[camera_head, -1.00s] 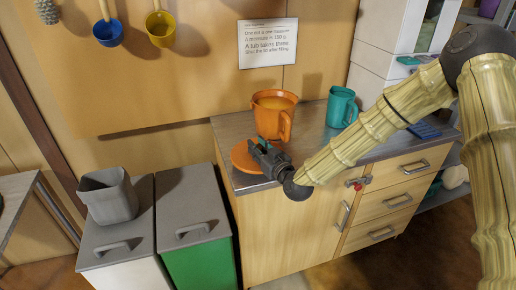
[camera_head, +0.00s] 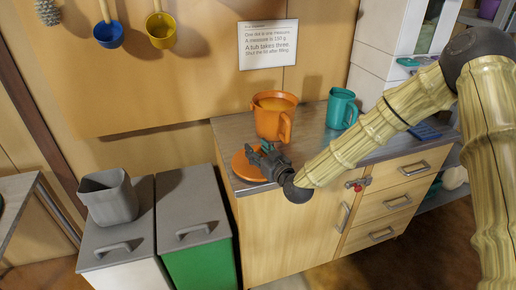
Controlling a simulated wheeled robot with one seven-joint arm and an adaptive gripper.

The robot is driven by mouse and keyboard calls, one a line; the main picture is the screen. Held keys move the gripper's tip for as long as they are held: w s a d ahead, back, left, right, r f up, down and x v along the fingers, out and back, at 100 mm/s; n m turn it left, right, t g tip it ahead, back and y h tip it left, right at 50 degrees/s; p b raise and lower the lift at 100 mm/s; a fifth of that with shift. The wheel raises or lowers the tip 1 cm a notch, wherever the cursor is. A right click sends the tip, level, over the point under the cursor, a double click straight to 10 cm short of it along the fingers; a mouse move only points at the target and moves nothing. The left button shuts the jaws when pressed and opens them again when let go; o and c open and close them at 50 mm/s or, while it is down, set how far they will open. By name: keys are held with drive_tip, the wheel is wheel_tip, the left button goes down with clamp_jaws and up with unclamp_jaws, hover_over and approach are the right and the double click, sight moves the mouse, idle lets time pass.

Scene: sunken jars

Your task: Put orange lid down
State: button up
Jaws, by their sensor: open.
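The orange lid (camera_head: 244,170) is a flat disc lying at the left front corner of the metal counter (camera_head: 234,129). My gripper (camera_head: 264,158) is open at the lid's right side, low over the counter. Its fingers cover the lid's right part, and I cannot tell whether they touch it. An orange jug (camera_head: 270,119) with a handle stands upright just behind my gripper, with something orange inside.
A teal mug (camera_head: 341,108) stands right of the orange jug. Left of the counter are a green bin (camera_head: 200,262) and a white bin with a grey container (camera_head: 108,199) on its lid. A blue ladle and a yellow ladle hang on the wall.

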drive_tip(key=b+v, duration=0.2)
drive_tip(key=v, duration=0.9)
drive_tip(key=shift+s+d+r, duration=0.25)
drive_tip(key=shift+r, duration=0.05)
drive_tip(key=s+d+f+m+g+h, duration=0.1)
drive_tip(key=s+d+f+g, duration=0.15)
drive_tip(key=s+f, duration=0.5)
drive_tip(key=s+d+f+m+g+h, duration=0.1)
drive_tip(key=s+f+g+h, duration=0.2)
drive_tip(key=f, duration=0.8)
drive_tip(key=s+d+f+m+g, duration=0.1)
drive_tip(key=s+d+f+g, duration=0.1)
drive_tip(key=s+f, duration=0.6)
drive_tip(key=s+d+f+m+g+h, duration=0.1)
drive_tip(key=s+d+f, duration=0.4)
drive_tip(key=s, duration=0.6)
drive_tip(key=s+d+f+m+g+h, duration=0.2)
drive_tip(key=s+d+f+g, duration=0.4)
drive_tip(key=s, duration=0.5)
drive_tip(key=shift+s+f+h, duration=0.25)
drive_tip(key=shift+s+h, duration=0.15)
drive_tip(key=shift+h, duration=0.4)
drive_tip(key=shift+g, duration=0.25)
drive_tip(key=shift+c, duration=0.5)
